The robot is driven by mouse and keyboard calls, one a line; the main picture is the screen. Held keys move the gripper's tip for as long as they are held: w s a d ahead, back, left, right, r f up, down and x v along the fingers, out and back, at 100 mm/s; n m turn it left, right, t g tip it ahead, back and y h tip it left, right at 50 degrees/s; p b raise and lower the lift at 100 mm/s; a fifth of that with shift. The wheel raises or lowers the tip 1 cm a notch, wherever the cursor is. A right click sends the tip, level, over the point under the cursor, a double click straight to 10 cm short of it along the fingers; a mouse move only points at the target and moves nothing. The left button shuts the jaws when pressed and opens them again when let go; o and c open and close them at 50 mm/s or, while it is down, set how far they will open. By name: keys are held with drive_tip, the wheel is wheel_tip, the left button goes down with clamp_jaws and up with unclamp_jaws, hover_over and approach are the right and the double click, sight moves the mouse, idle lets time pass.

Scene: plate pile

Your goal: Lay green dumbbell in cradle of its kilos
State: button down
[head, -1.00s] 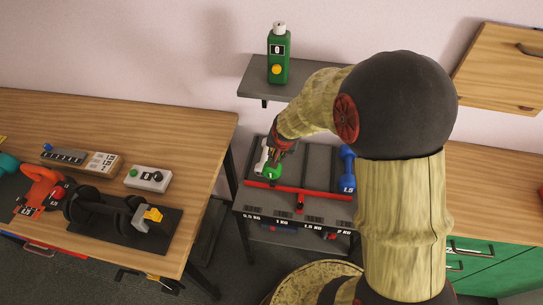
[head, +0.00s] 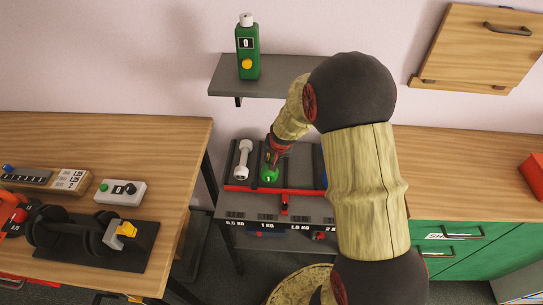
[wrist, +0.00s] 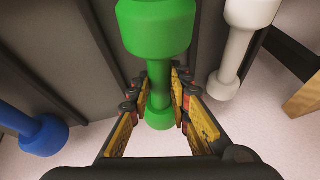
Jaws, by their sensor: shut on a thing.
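The green dumbbell (head: 269,174), marked 1, is in my gripper (head: 277,148) at the rack, in line with the 1 KG label (head: 268,218). In the wrist view the fingers of my gripper (wrist: 160,92) are shut around the handle of the green dumbbell (wrist: 157,28), between its two heads. The rack (head: 285,205) has grey channels, a red front bar and weight labels along its front. I cannot tell whether the dumbbell touches its cradle. My arm hides the right part of the rack.
A white dumbbell (head: 243,160) lies in the 0.5 KG channel, just left of the green one. A blue dumbbell (wrist: 42,136) shows in the wrist view. A shelf with a green bottle (head: 247,50) is above the rack.

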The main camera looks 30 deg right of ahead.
drive_tip(key=shift+w+f, duration=0.15)
drive_tip(key=shift+f, duration=0.25)
drive_tip(key=shift+r, duration=0.1)
drive_tip(key=c, duration=2.1)
unclamp_jaws()
drive_tip(key=shift+f, duration=0.3)
drive_tip(key=o, duration=0.5)
drive_tip(key=shift+c, duration=0.2)
